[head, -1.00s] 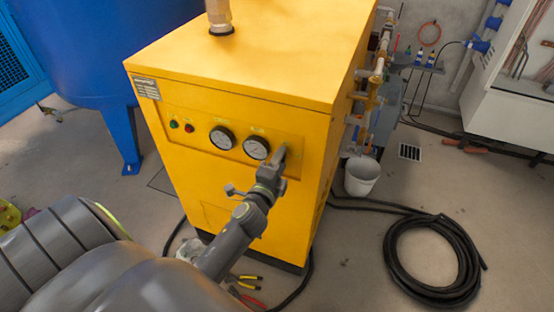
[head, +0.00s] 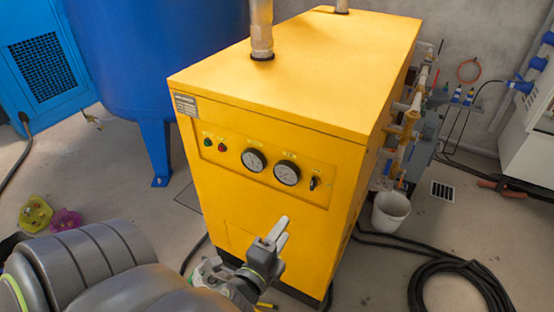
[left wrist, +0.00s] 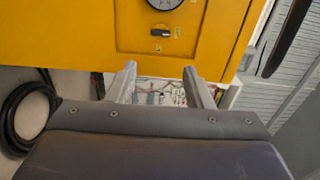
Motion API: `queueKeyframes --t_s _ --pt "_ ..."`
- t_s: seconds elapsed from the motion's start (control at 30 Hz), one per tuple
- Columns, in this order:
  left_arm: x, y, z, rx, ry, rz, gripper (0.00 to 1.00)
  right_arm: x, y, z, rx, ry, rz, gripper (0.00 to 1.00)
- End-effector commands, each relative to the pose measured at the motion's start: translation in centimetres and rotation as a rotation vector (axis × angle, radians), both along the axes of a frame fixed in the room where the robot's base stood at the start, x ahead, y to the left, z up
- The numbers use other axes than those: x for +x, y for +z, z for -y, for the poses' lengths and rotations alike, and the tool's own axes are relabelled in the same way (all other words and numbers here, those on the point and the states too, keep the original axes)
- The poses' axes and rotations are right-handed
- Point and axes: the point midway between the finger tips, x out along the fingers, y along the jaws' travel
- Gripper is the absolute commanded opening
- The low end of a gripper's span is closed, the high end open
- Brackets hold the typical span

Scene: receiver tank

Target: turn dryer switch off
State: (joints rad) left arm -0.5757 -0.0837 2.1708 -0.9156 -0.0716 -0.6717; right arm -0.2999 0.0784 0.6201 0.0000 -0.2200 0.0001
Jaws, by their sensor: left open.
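The yellow dryer cabinet (head: 260,205) stands in the middle of the head view. Its black rotary switch (head: 314,183) sits at the right end of the front panel, beside two round gauges; its handle looks about upright there. In the left wrist view the switch (left wrist: 160,32) shows beyond the fingers, its handle lying across that picture, with small labels around it. My left gripper (head: 280,231) is below and left of the switch, apart from it. Its two fingers (left wrist: 158,82) are spread with nothing between them. My right gripper is not in view.
A pipe (head: 261,30) rises from the cabinet top. A blue tank (head: 160,60) stands behind left. A white bucket (head: 390,212) and a coiled black hose (head: 460,285) are on the floor at right. The space before the panel is free apart from my arm.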

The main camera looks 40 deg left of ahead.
Motion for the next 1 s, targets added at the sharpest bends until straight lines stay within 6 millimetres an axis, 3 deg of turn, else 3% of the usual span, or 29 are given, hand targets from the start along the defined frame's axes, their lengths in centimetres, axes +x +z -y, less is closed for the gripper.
queueKeyframes --t_s 0.2,0.83,0.93,1.0 --pt "-1.4 0.0 0.3 -0.001 0.001 0.000 0.46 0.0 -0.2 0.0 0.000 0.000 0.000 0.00" --pt "-1.5 -0.1 0.3 -0.003 0.000 -0.002 0.46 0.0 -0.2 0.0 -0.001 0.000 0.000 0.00" --pt "-1.3 -1.6 0.4 -0.037 -0.003 -0.026 0.46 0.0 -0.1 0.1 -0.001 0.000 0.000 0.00" --pt "-1.1 -3.8 0.5 -0.096 -0.005 -0.063 0.46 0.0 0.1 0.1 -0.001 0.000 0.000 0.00"
